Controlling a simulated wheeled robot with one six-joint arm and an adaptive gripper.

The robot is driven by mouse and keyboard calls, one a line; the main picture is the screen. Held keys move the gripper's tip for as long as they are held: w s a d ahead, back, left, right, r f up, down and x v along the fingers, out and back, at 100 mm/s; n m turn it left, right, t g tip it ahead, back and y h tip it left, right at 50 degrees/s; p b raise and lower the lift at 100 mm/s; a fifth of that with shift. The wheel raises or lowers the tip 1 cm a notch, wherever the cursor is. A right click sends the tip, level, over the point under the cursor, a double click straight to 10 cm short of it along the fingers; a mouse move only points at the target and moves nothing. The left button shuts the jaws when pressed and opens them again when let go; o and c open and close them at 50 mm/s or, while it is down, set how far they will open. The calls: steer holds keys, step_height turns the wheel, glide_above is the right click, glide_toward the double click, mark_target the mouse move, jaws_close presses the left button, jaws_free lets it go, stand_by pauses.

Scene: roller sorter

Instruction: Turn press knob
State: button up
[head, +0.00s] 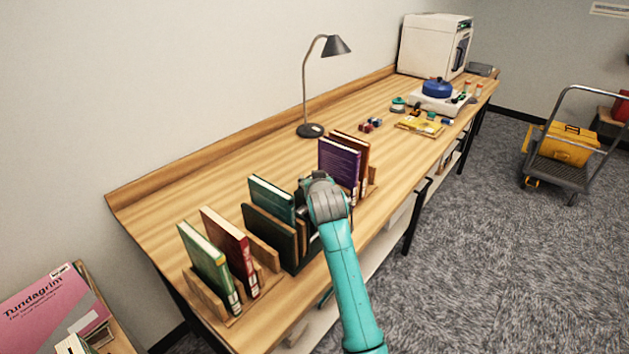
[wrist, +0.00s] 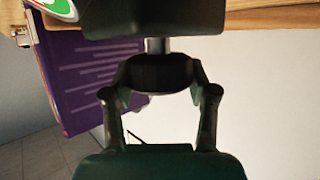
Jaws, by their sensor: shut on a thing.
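The press knob (wrist: 160,68) is a dark round knob on a short silver shaft in the wrist view. The shaft joins a dark block of the press (wrist: 155,16) at the top. My gripper (wrist: 157,82) has one finger on each side of the knob and is shut on it. In the head view a dark upright body, seemingly the press (head: 268,233), stands among the books near the table's front edge. My arm and wrist hide the knob and most of my gripper there.
Green and red books (head: 208,262) stand in a wooden rack at front left. A dark green book (head: 270,195) stands behind the press. A purple book (head: 338,163) is close beyond my wrist. A lamp (head: 310,130) stands at the back. Grey floor (head: 480,270) is open at right.

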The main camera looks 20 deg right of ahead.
steer(key=shift+f, duration=0.1)
stand_by(0.3)
steer(key=o, duration=1.2)
steer(key=v, duration=1.2)
steer(key=shift+a, duration=0.15)
